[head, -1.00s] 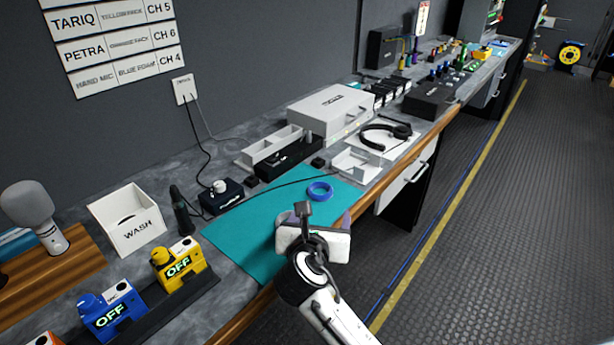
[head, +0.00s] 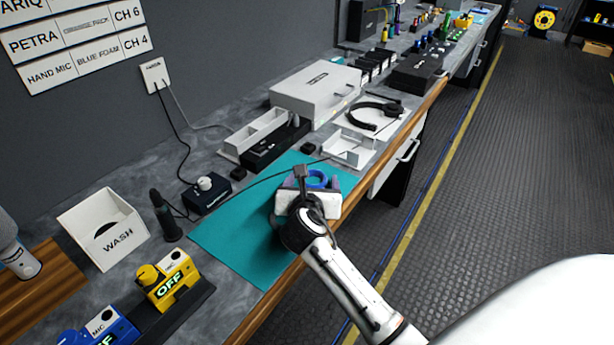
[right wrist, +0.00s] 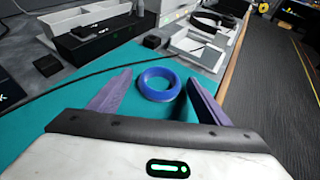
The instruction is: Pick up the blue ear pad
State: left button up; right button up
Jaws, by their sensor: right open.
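The blue ear pad (head: 318,178), a ring, lies flat on the teal mat (head: 236,227). It also shows in the right wrist view (right wrist: 146,92), ahead of and between the two purple fingers. My right gripper (head: 308,180) is open above the mat, its fingers apart on either side of the pad's line, not touching it as far as I can see. In the head view the gripper body hides the near part of the pad. It shows in the right wrist view too (right wrist: 158,98). My left gripper is not in view.
A white divided tray (head: 349,148) and a headset (head: 376,115) lie beyond the mat. A black cable crosses the mat's far side. A WASH bin (head: 103,229) and a yellow OFF pack (head: 168,285) stand to the left. The mat around the pad is clear.

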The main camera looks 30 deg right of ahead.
jog(key=shift+w+d+f, duration=0.1)
jog(key=shift+w, duration=0.1)
jog(key=shift+s, duration=0.1)
jog(key=shift+c, duration=1.2)
jog(key=c, duration=0.9)
